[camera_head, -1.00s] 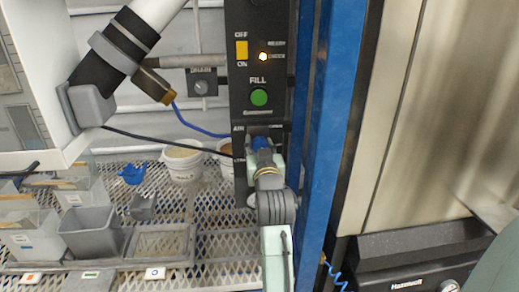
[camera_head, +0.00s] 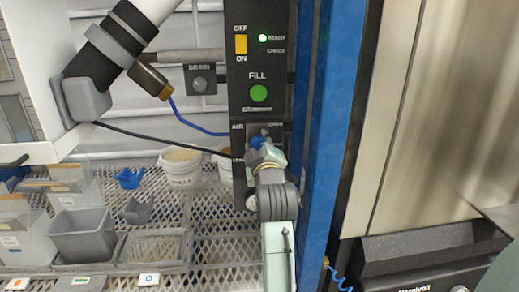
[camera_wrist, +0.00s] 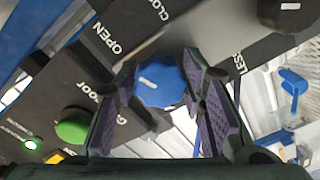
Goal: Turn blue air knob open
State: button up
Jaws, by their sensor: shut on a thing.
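The blue air knob (camera_head: 257,141) is on the black control panel (camera_head: 241,70), below the green FILL button (camera_head: 258,93). My gripper (camera_head: 264,150) is shut on the knob and partly hides it in the head view. In the wrist view, the lobed blue knob (camera_wrist: 160,84) sits between the two purple-padded fingers of my gripper (camera_wrist: 158,70), one on each side. The words OPEN and CLOSE show on the panel beyond the knob.
A green READY light (camera_head: 262,38) is lit on the panel. A blue upright post (camera_head: 326,120) stands close on the right of my arm. White tubs (camera_head: 181,166), a blue scoop (camera_head: 129,179) and a grey bin (camera_head: 83,232) are on the mesh shelf at left.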

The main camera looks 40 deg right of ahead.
jog(key=n+b, duration=0.1)
jog(key=n, duration=0.3)
jog(key=shift+n+b, duration=0.4)
dwell(0.4)
jog(key=o, duration=1.2)
jog(key=v, duration=1.2)
